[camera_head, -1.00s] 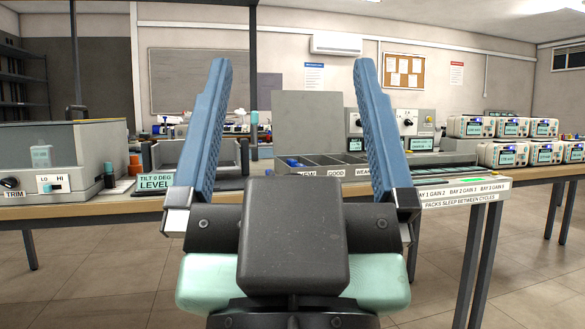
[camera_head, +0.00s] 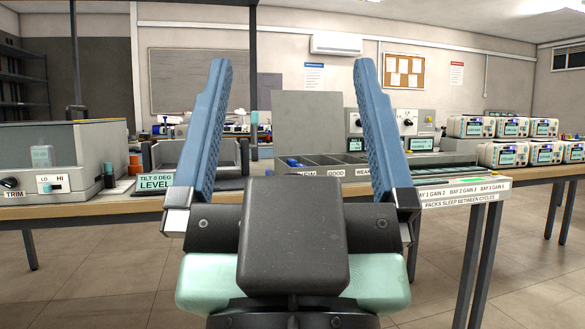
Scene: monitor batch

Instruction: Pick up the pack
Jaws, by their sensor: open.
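My gripper (camera_head: 292,85) fills the middle of the head view. Its two blue fingers stand wide apart and point up and away, with nothing between them. Beyond it is a workbench (camera_head: 80,212). The pack cannot be made out for certain. A sorting tray (camera_head: 310,160) with compartments, labelled GOOD and WEAK among others, lies on the bench behind the fingers, and small blue items (camera_head: 293,162) show in its left compartment. At the bench's right end a panel (camera_head: 492,185) reads "PACKS SLEEP BETWEEN CYCLES". The gripper hides part of the bench.
Several monitors (camera_head: 540,152) are stacked on a table at right. A dark upright post rises at left. Floor at right is open.

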